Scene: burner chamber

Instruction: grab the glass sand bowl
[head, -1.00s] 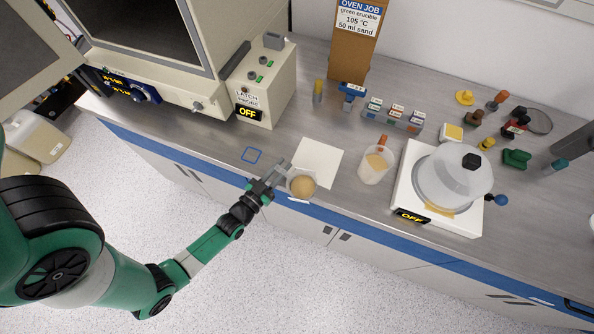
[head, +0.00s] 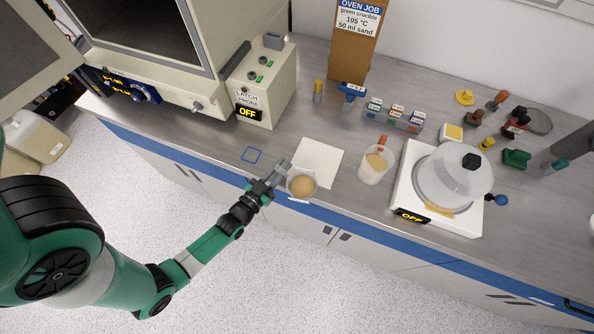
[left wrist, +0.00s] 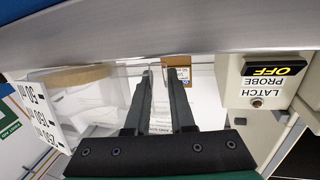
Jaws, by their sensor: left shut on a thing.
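The glass sand bowl (head: 302,187) is a clear round vessel with tan sand in it, at the front edge of the bench in the head view. In the left wrist view its sand and clear wall (left wrist: 75,80) show at the left, beside a white scale with ml marks. My left gripper (head: 279,174) reaches in from the left and is shut on the bowl's near-left rim. Its two dark fingers (left wrist: 163,75) stand close together in the left wrist view. Whether the bowl touches the bench is hard to tell. My right gripper is not in view.
A white sheet (head: 318,160) lies behind the bowl. A beaker of sand (head: 376,166) and a white hotplate (head: 408,190) with a glass dome stand to the right. The oven's control box (head: 262,85) is at the back left. A blue square outline (head: 252,155) marks bare bench.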

